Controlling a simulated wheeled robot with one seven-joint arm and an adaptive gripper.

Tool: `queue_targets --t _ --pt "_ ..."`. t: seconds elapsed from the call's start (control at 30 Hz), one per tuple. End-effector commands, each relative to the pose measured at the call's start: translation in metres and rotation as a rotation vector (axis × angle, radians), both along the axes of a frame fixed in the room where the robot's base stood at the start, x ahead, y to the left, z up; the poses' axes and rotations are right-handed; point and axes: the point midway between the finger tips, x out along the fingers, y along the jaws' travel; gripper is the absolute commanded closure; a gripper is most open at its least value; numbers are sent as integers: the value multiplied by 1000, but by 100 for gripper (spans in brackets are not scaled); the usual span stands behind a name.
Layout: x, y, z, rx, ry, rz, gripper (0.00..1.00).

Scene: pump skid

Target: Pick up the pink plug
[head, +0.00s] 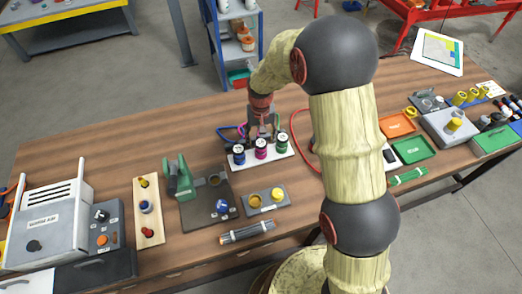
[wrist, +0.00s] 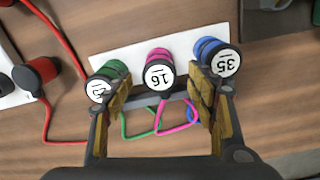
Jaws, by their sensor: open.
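The pink plug (wrist: 159,71) stands in the middle of a white strip (wrist: 125,57), with a round white face marked 16 and a pink cable (wrist: 178,121) looping from it. A green plug (wrist: 107,82) and a blue plug (wrist: 216,57) marked 35 stand on either side. In the head view the pink plug (head: 261,148) sits between the blue plug (head: 238,153) and the green plug (head: 283,141). My gripper (wrist: 160,88) is open, its padded fingers on either side of the pink plug in the wrist view. I cannot tell whether they touch the neighbouring plugs.
A red plug (wrist: 38,72) with a red cable lies left in the wrist view. A green fixture (head: 179,178), a grey block with yellow parts (head: 266,201) and a grey bundle (head: 248,232) stand nearby. Orange (head: 397,125) and green trays (head: 413,150) lie to the right.

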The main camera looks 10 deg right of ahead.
Motion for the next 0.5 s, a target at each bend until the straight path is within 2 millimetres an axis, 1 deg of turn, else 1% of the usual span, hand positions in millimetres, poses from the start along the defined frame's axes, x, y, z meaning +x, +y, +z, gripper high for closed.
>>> queue_targets --t 0.03,0.13,0.2,0.43,0.5 --pt "1 -1 -12 -1 4 -1 43" --pt "1 -1 -26 -1 4 0 43" --pt "2 -1 -33 -1 2 0 43" --pt "2 -1 -34 0 1 0 43" --pt "2 -1 -34 0 1 0 46"
